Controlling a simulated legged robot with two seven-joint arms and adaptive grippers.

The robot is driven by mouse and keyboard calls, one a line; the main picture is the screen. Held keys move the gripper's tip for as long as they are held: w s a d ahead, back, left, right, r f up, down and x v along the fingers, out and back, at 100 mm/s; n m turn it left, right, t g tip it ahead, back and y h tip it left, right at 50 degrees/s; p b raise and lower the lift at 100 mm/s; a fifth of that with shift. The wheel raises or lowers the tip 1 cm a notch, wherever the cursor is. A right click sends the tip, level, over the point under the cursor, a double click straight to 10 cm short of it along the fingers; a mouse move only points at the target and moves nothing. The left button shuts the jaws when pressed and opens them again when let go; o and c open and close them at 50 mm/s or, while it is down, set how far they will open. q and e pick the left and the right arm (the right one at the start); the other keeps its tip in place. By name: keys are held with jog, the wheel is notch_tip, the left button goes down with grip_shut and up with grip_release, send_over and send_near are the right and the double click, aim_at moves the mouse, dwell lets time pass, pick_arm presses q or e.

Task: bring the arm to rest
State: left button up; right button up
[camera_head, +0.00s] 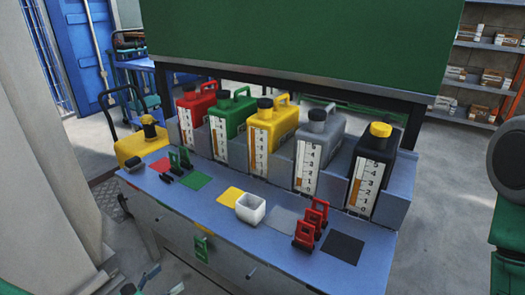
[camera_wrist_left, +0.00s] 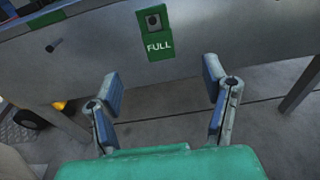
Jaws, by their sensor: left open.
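My left gripper (camera_head: 150,284) is low at the bottom left of the head view, in front of the bench and below its top. In the left wrist view my left gripper (camera_wrist_left: 163,90) has its two blue-padded fingers spread wide, with nothing between them. Beyond the fingers is the grey bench front with a green FULL tag (camera_wrist_left: 158,32). The tag also shows small in the head view (camera_head: 201,249). The gripper appears apart from the bench and the tag. My right gripper is not seen in either view.
The blue-topped bench (camera_head: 215,213) holds red (camera_head: 196,104), green (camera_head: 233,117), yellow (camera_head: 272,130), grey (camera_head: 318,141) and black (camera_head: 373,163) canisters. A yellow can (camera_head: 139,147) stands left.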

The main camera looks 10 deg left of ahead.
pick_arm(q)
jog(key=s+d+r+m+g+h+p, duration=0.1)
jog(key=s+d+m+g+h, duration=0.25)
jog(key=d, duration=0.55)
jog(key=s+d+r+m+g+h+p, duration=0.1)
jog(key=s+d+m+g+h, duration=0.3)
jog(key=d, duration=0.4)
jog(key=s+d+r+m+g+p, duration=0.1)
jog(key=s+d+m+g, duration=0.25)
jog(key=s, duration=0.25)
jog(key=s+d+m+g+p, duration=0.1)
jog(key=s+d+m+g, duration=0.1)
jog(key=s+d+g, duration=0.3)
jog(key=s+a+m+g+y+p, duration=0.2)
jog(key=s+a+m+g+y, duration=0.1)
jog(key=s+a+m+y, duration=0.3)
jog(key=s+a+m+g+y+p, duration=0.1)
jog(key=s+a+m+g+y, duration=0.15)
jog(key=s+m, duration=0.45)
jog(key=w+a+r+m+t+y+p, duration=0.3)
jog(key=w+a+r+m+t+y, duration=0.2)
jog(key=a, duration=0.6)
notch_tip(320, 180, up, 2)
jog(key=shift+w+a+m+t, duration=0.25)
jog(key=shift+w+m+t, duration=0.25)
jog(key=shift+w+t, duration=0.65)
